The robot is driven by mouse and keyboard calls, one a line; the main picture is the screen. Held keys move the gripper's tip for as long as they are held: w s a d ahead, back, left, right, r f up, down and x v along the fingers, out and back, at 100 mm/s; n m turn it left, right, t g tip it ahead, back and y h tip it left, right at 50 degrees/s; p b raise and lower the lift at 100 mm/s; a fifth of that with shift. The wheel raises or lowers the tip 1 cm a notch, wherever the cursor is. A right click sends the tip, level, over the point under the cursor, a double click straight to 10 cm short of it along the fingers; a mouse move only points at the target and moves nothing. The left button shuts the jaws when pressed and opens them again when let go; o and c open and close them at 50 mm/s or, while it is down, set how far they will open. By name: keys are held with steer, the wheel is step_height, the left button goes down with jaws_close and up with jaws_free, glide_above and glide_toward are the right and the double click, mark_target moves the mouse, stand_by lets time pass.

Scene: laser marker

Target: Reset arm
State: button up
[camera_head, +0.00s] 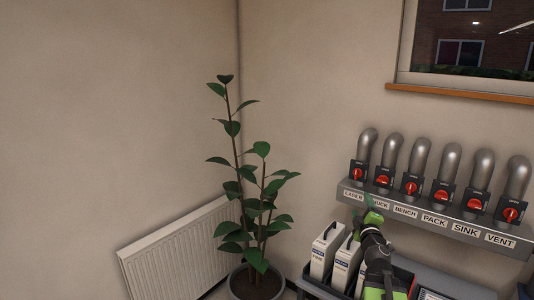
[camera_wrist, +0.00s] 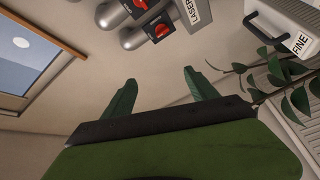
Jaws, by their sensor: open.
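My gripper (camera_head: 371,207) is in front of the labelled valve rail in the head view, near the LASER and DUCK-like labels. In the wrist view its two dark green fingers (camera_wrist: 160,90) stand wide apart with nothing between them. My forearm runs down to the bottom edge of the head view and hides part of the bench behind it.
The rail (camera_head: 450,219) carries several grey pipes with red knobs, among them BENCH, PACK, SINK and VENT. White boxes (camera_head: 325,250) stand below it; one reads FINE (camera_wrist: 300,42) in the wrist view. A potted plant (camera_head: 258,215) and a radiator (camera_head: 180,252) are left.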

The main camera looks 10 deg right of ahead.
steer(key=w+a+f+m+g, duration=0.1)
steer(key=w+a+f+m, duration=0.15)
steer(key=a, duration=0.45)
steer(key=w+a+f+m+g, duration=0.2)
steer(key=a+f, duration=0.1)
steer(key=a, duration=0.4)
steer(key=s+a+f+m+g+y, duration=0.2)
steer(key=s+a+f+m+g, duration=0.15)
steer(key=a+f, duration=0.65)
steer(key=s+a+f+g+y, duration=0.1)
steer(key=s+a+f+g, duration=0.2)
steer(key=s, duration=0.3)
steer(key=s+a+f+m+g+y, duration=0.1)
steer(key=s+a+f+g, duration=0.2)
steer(key=s, duration=0.3)
steer(key=s+a+f+m+g+y, duration=0.1)
steer(key=s+a+f+g+y, duration=0.1)
steer(key=s+a+f+g, duration=0.2)
steer(key=shift+s+a+g, duration=0.15)
steer(key=shift+s+g, duration=0.5)
steer(key=shift+s, duration=0.3)
